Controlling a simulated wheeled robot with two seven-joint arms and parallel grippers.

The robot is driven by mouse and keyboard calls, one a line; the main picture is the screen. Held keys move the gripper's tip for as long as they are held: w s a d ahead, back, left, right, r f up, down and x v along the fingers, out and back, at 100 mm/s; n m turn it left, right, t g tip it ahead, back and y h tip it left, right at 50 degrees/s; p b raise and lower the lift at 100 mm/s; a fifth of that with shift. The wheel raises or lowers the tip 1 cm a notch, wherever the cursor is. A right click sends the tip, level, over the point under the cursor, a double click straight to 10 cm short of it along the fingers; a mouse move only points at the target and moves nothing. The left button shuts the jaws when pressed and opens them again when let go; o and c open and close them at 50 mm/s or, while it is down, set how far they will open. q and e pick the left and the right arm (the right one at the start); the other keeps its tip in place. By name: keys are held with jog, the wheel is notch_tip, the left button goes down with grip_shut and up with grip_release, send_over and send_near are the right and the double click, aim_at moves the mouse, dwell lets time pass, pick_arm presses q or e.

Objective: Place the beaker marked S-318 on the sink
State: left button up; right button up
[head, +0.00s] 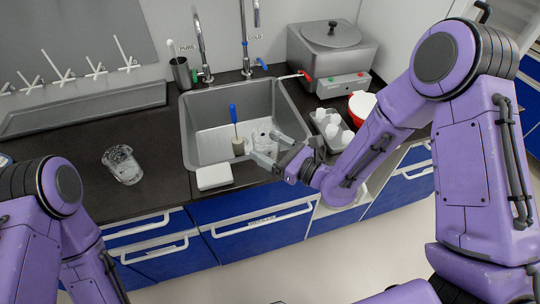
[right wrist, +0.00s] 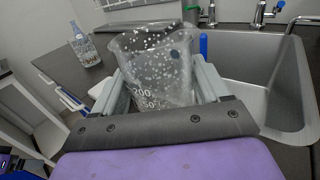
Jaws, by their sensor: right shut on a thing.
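My right gripper (head: 266,146) is shut on a clear beaker (head: 262,129), over the front right part of the grey sink (head: 203,134). In the right wrist view the held beaker (right wrist: 152,75) sits between the fingers, with white dots and volume marks; no S-318 label can be read. A second clear beaker (head: 122,166) stands on the dark counter left of the sink and also shows in the right wrist view (right wrist: 83,47); its label cannot be read either. My left arm is at the lower left, its gripper out of sight.
A blue-handled brush (head: 234,116) stands in the sink. A white block (head: 214,177) lies at the sink's front edge. Taps (head: 202,50) rise behind. A metal water bath (head: 332,57) and a tray of white-capped items (head: 331,131) stand right. The counter between beaker and sink is clear.

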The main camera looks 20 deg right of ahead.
aim_at(270, 156)
jog(key=f, duration=0.3)
jog(key=shift+w+d+f, duration=0.1)
jog(key=shift+w+f, duration=0.15)
jog(key=shift+f, duration=0.1)
jog(key=shift+s+f, duration=0.1)
jog(key=shift+f, duration=0.05)
jog(key=o, duration=1.1)
jog(key=shift+o, duration=0.2)
jog(key=b+v, duration=0.2)
jog(key=v, duration=1)
jog(key=shift+b, duration=0.35)
